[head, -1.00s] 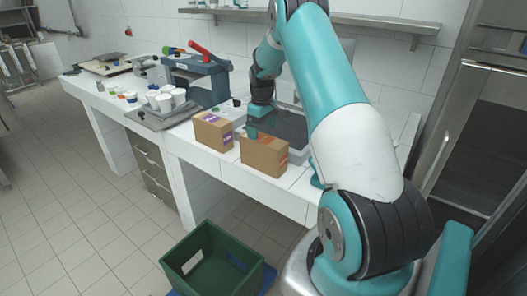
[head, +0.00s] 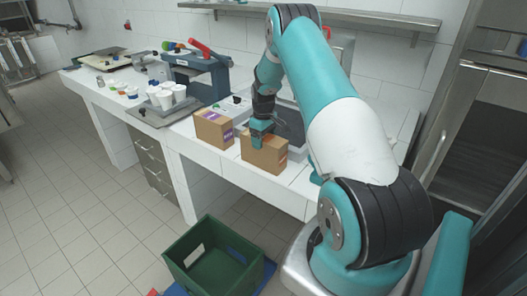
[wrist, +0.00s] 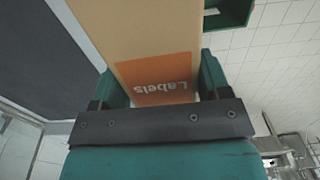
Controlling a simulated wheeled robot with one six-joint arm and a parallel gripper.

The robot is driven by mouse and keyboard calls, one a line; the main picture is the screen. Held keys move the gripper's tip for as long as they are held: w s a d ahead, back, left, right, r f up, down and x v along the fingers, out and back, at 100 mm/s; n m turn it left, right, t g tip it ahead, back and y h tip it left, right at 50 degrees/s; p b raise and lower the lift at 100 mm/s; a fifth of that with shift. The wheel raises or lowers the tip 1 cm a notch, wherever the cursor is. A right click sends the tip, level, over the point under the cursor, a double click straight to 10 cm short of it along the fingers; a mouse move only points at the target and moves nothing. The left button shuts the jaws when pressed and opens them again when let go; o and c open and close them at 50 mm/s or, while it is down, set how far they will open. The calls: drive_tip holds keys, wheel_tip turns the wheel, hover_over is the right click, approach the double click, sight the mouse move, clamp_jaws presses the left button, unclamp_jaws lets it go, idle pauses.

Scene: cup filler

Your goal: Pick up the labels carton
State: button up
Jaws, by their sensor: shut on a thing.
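The labels carton (head: 263,155) is a brown box with an orange label, standing on the white counter in the head view. In the wrist view the carton (wrist: 160,40) shows its orange patch with the word "Labels" upside down. My gripper (head: 260,137) reaches down onto the carton from above. In the wrist view the gripper's two fingers (wrist: 160,88) stand on both sides of the carton and are shut on it. Whether the carton's base still touches the counter is hard to tell.
A second brown carton with a purple label (head: 213,130) stands just left on the counter (head: 215,164). A dark grey mat or tray (head: 292,122) lies behind. White cups (head: 165,98) and a blue machine (head: 205,78) are farther left. A green crate (head: 213,262) sits on the floor.

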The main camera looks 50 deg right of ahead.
drive_tip(key=shift+c, duration=0.5)
drive_tip(key=shift+r, duration=0.15)
